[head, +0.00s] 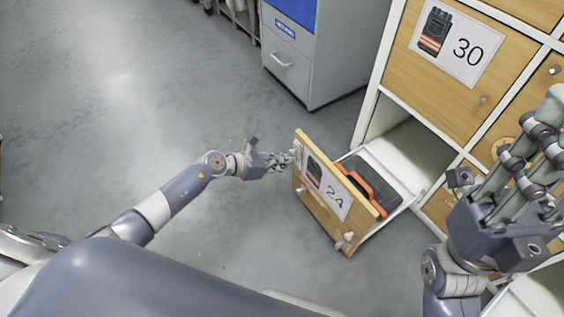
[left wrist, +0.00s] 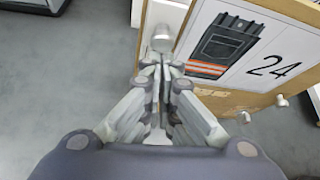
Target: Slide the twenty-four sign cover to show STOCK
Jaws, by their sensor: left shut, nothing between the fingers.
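The number 24 sign (head: 326,187) is a white panel on the wooden front of a pulled-out drawer (head: 352,233). It shows a dark garment with orange bands and the number 24; the word STOCK is not visible. The sign also fills the upper right of the left wrist view (left wrist: 268,49). I cannot make out a separate cover edge. My left gripper (head: 289,159) is shut and empty at the left end of the drawer front. In the left wrist view its fingertips (left wrist: 162,66) are just below a pale knob (left wrist: 162,39). My right gripper (head: 532,135) is raised at the right.
A black item with an orange strip (head: 372,187) lies in the open drawer. Wooden drawers, one marked 30 (head: 466,50), stand behind and right. A grey cabinet (head: 300,66) stands at the back. Grey floor at left is clear. Small knobs stick out from the drawer front's lower edge.

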